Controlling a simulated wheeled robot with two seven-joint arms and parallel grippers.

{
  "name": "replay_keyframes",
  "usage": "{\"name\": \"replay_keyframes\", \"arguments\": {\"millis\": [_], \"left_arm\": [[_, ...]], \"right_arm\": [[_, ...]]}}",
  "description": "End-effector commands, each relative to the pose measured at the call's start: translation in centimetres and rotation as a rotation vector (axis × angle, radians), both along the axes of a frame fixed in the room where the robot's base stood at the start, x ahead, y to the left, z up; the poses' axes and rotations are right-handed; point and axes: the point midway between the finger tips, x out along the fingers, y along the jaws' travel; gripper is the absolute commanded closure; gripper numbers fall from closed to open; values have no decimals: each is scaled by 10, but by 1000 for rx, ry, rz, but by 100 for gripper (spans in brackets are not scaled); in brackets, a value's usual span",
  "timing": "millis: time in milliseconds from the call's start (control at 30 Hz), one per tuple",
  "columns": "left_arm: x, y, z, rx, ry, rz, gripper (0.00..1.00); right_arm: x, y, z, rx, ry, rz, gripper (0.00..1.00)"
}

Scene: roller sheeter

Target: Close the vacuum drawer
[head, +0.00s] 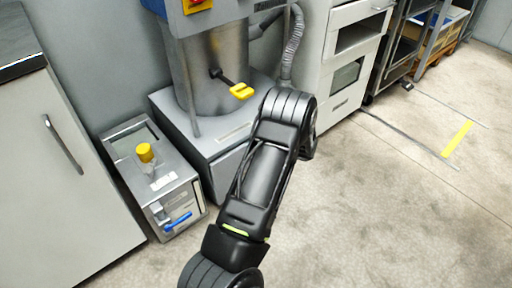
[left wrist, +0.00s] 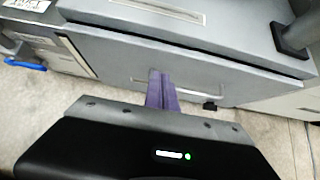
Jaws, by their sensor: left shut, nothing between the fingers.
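The vacuum unit is a steel cylinder (head: 221,75) on a grey base box. The grey drawer front (head: 226,172) shows low on that box in the head view, partly hidden by my arm. In the left wrist view, the drawer front (left wrist: 120,61) lies below the overhanging grey top, with a thin bar handle near its lower part. My left gripper (left wrist: 162,76) is shut and empty, its purple fingertips at the drawer front near the handle. Whether they touch it, I cannot tell. Any gap left at the drawer is not clear. My right gripper is not in view.
A small steel machine (head: 159,180) with a yellow knob and blue handle stands left of the drawer. A pale cabinet (head: 62,180) is at far left. A white unit (head: 345,65) stands to the right. The floor (head: 390,210) at right is clear.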

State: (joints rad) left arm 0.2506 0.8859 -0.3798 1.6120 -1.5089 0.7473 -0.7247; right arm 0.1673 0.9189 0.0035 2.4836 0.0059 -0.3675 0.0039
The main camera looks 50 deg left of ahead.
Motion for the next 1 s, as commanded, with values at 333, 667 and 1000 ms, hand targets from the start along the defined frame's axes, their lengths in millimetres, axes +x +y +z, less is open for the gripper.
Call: {"name": "replay_keyframes", "arguments": {"millis": [333,667,1000], "left_arm": [[3,-54,54,0,-5,-1,100],[2,-64,60,0,-3,1,100],[2,-64,60,0,-4,1,100]], "right_arm": [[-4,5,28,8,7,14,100],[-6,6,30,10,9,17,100],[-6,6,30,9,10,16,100]]}}
